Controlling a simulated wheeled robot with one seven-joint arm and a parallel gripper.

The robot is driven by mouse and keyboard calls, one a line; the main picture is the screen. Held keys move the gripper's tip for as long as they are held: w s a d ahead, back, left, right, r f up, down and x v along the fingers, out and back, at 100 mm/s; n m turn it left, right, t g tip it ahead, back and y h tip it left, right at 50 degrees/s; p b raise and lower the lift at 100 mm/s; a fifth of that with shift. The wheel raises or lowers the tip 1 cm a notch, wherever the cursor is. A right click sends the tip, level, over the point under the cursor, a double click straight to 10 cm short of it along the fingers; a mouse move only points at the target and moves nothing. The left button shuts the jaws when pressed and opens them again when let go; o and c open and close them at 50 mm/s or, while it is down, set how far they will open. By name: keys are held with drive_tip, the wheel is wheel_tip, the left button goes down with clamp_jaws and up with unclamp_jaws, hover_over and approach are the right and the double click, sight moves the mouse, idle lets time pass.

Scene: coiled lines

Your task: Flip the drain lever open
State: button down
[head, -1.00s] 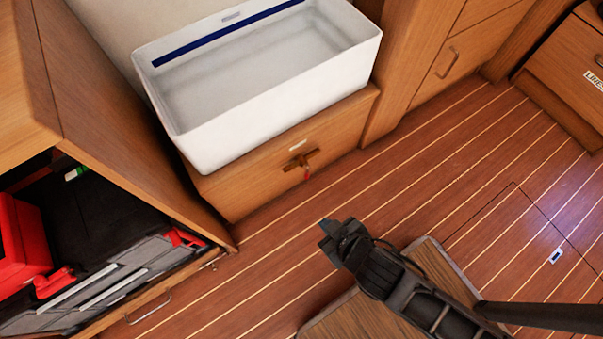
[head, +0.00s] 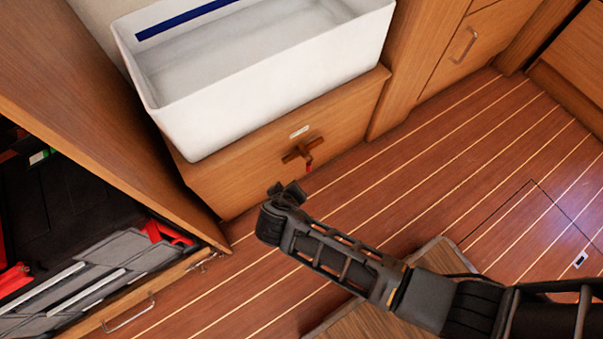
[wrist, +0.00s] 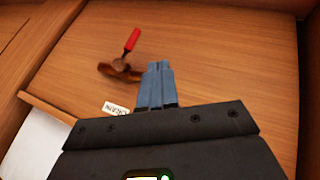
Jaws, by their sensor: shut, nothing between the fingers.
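The drain lever (head: 309,164) has a red handle and sits on a brown valve fitting (head: 299,151) on the wooden front below the white basin. In the wrist view the red lever (wrist: 132,39) points up and to the right from the brown fitting (wrist: 119,71). My gripper (head: 287,188) is in front of the wooden panel, below and left of the lever in the head view. In the wrist view the shut blue-grey fingers of my gripper (wrist: 160,66) are just right of the fitting; whether they touch it I cannot tell.
The white basin (head: 270,75) stands above the panel. A small white label (head: 299,131) is above the valve. At left, an open compartment holds grey and red cases (head: 95,275). The striped wooden floor (head: 430,170) is clear to the right.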

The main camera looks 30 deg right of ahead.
sight(309, 165)
drive_tip(key=w+d+f+b, duration=0.5)
drive_tip(key=d+f, duration=0.3)
drive_tip(key=shift+w, duration=0.15)
drive_tip(key=shift+f, duration=0.1)
idle(0.5)
